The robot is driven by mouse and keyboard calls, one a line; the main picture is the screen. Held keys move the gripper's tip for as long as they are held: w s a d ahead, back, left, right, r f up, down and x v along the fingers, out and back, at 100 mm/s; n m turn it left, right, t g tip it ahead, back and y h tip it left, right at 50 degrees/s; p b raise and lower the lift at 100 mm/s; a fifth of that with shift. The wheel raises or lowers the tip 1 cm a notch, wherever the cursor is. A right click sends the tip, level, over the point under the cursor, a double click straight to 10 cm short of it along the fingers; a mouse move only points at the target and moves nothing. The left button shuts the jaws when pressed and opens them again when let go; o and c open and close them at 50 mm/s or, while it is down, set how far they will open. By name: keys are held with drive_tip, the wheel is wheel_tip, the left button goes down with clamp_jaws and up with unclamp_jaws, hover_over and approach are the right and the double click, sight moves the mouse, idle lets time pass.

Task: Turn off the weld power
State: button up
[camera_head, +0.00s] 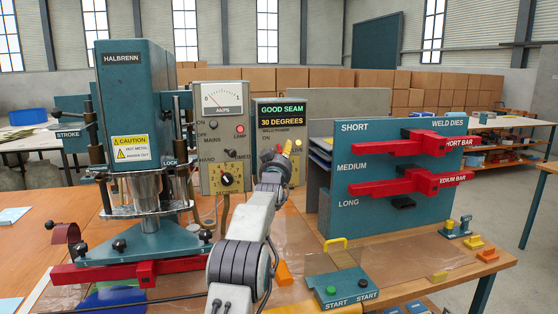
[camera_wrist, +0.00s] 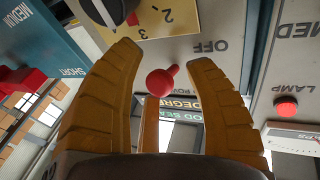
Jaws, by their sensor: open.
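The weld power box (camera_head: 265,125) stands at the middle back, its display reading GOOD SEAM and 30 DEGREES, with a WELD POWER label below. My gripper (camera_head: 287,150) is raised in front of this panel and hides part of it. In the wrist view, the weld power switch's red ball-ended lever (camera_wrist: 159,83) shows between the spread fingers of my gripper (camera_wrist: 165,85). The OFF label (camera_wrist: 208,46) is close to the lever. My gripper is open; I cannot tell whether any finger touches the lever.
The amps meter box (camera_head: 222,110) with a red lamp and yellow timer dial (camera_head: 227,179) adjoins on the left. The HALBRENN press (camera_head: 135,120) stands further left. The weld dies rack (camera_head: 390,180) with red bars stands right. A green START box (camera_head: 340,288) sits in front.

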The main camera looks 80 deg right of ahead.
drive_tip(key=shift+a, duration=0.15)
drive_tip(key=a+f, duration=0.2)
drive_tip(key=a, duration=0.9)
drive_tip(key=shift+a, duration=0.25)
drive_tip(key=shift+w, duration=0.1)
idle(0.8)
